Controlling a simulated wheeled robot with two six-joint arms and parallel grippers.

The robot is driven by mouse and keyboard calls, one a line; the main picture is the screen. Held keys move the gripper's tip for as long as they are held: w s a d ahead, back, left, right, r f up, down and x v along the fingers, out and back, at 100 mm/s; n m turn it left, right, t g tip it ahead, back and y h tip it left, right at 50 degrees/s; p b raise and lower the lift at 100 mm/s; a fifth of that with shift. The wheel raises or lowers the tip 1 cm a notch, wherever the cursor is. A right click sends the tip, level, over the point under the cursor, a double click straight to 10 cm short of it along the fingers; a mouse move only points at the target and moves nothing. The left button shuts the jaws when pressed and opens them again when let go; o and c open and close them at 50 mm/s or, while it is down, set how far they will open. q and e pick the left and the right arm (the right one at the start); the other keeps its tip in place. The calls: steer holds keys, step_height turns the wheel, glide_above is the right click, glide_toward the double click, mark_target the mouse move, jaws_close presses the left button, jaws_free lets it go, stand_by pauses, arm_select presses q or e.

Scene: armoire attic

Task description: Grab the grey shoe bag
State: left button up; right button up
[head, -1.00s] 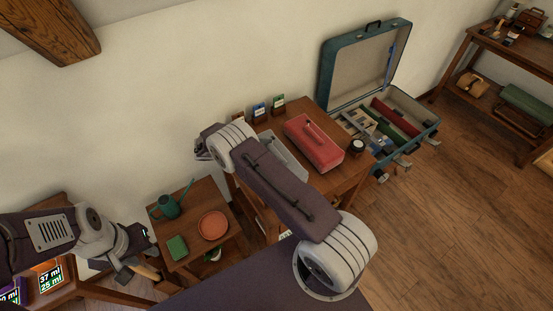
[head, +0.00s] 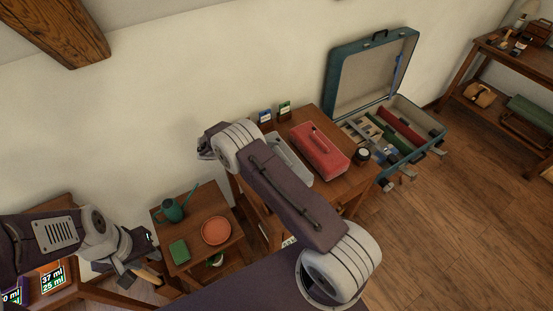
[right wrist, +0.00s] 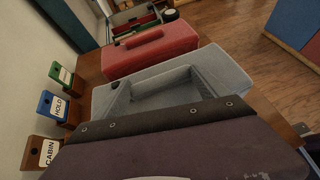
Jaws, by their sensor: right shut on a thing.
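The grey shoe bag (right wrist: 222,72) lies on the wooden table, with a sunken middle facing up. In the head view, part of the grey bag (head: 293,162) shows beside my right arm, which hides the rest. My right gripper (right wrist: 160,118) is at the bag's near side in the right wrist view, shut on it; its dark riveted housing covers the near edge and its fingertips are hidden. My left gripper (head: 138,260) is at the lower left in the head view, away from the bag; its jaw opening is unclear.
A red case (head: 319,148) stands close beside the bag, with a small dark jar (head: 362,156) beyond. Tag holders (right wrist: 47,105) line the wall side. An open teal suitcase (head: 372,75) is to the right. A low table (head: 195,255) holds a watering can (head: 172,210) and an orange plate (head: 215,231).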

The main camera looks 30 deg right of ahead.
steer(key=w+d+r+b, duration=0.1)
steer(key=w+d+r, duration=0.3)
steer(key=d+r, duration=0.4)
steer(key=d, duration=0.2)
steer(key=shift+w+d+r, duration=0.15)
steer(key=shift+w+d, duration=0.1)
steer(key=shift+d, duration=0.1)
